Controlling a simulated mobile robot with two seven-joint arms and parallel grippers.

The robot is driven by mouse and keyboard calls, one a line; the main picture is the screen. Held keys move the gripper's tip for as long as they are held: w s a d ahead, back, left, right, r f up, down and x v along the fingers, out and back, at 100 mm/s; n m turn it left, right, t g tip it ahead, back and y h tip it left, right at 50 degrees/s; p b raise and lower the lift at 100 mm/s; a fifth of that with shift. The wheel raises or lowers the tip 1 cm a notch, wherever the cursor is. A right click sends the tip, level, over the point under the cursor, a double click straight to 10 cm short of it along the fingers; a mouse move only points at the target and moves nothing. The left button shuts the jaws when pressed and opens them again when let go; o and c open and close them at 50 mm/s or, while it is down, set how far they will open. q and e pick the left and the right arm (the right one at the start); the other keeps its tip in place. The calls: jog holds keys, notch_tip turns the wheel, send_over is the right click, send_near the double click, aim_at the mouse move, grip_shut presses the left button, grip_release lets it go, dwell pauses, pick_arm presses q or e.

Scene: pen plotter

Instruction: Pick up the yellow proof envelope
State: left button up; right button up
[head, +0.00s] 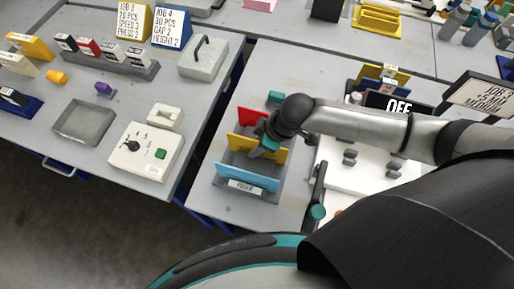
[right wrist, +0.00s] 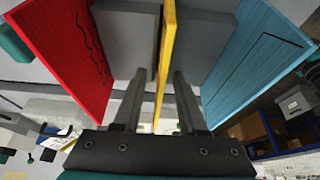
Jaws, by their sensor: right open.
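The yellow proof envelope (head: 272,154) stands upright between a red envelope (head: 248,116) and a blue envelope (head: 246,177) in a grey holder with a "PROOF" label. My right gripper (head: 266,144) is over the holder and partly hides the yellow envelope. In the right wrist view the yellow envelope (right wrist: 166,50) shows edge-on between the two dark fingers of my right gripper (right wrist: 160,82). The fingers are open, with a gap visible on each side of the envelope. The red (right wrist: 75,45) and blue (right wrist: 255,55) envelopes stand outside the fingers. My left gripper is not in view.
A white plotter bed (head: 345,180) lies right of the holder, under my right forearm. A gap separates this table from the left one, which holds a white control box (head: 140,152) and a grey tray (head: 84,122).

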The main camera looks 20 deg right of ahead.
grip_shut()
dwell(0.3)
dwell(0.3)
